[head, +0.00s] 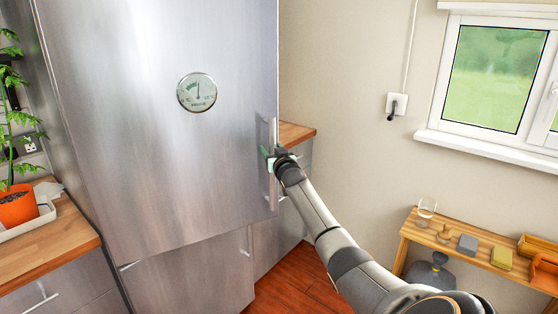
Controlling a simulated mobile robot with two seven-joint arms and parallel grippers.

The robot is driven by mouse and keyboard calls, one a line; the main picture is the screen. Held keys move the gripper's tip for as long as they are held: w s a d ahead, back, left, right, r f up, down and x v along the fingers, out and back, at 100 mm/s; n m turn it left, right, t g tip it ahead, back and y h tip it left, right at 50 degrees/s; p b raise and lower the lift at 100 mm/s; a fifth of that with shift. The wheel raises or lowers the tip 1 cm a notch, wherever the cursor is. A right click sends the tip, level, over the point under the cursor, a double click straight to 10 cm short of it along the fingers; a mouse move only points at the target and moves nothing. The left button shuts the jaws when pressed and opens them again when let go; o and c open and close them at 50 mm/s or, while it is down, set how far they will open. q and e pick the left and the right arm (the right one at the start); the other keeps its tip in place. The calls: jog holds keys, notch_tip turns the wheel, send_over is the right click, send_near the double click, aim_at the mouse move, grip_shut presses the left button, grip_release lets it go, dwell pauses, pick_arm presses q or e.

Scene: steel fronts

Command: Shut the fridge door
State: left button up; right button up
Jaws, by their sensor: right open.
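The fridge door (150,150) is a tall brushed-steel panel filling the left and middle of the head view, with a round dial (197,92) on it. Its vertical bar handle (274,190) is near the right edge. The door's right edge juts past the steel panel below, so it looks slightly ajar; the gap itself is hidden. My right gripper (269,158) is open at the middle of the handle, its fingertips close to the bar. I cannot tell whether they touch it. My left gripper is not in view.
A lower steel front (190,280) sits under the door. A wooden counter (45,245) with a potted plant (17,207) is at left. Another counter (295,133) stands behind the handle. A wooden shelf (465,252) with small items is at right, below a window (500,75).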

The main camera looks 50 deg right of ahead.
jog(key=shift+v, duration=2.25)
jog(key=v, duration=0.7)
jog(key=shift+s, duration=0.3)
jog(key=shift+a, duration=0.15)
jog(key=s+a+f+n+g+y, duration=0.1)
jog(key=s+a+f+n+y, duration=0.2)
jog(key=a+f, duration=0.8)
jog(key=s+a+f+n+g+y, duration=0.1)
jog(key=a+f+n+y, duration=0.25)
jog(key=a+f, duration=0.75)
jog(key=s+a+f+n+g+y, duration=0.1)
jog(key=s+a+f+y, duration=0.2)
jog(key=s+a+f, duration=0.4)
jog(key=s+a+f+n+g+y, duration=0.1)
jog(key=s+a+f+g+y, duration=0.1)
jog(key=s+a+f, duration=0.6)
jog(key=s+a+y, duration=0.1)
jog(key=s+a, duration=0.3)
jog(key=a, duration=0.5)
jog(key=shift+s+g, duration=0.2)
jog(key=shift+g, duration=0.1)
jog(key=shift+d+n, duration=0.1)
jog(key=shift+n, duration=0.15)
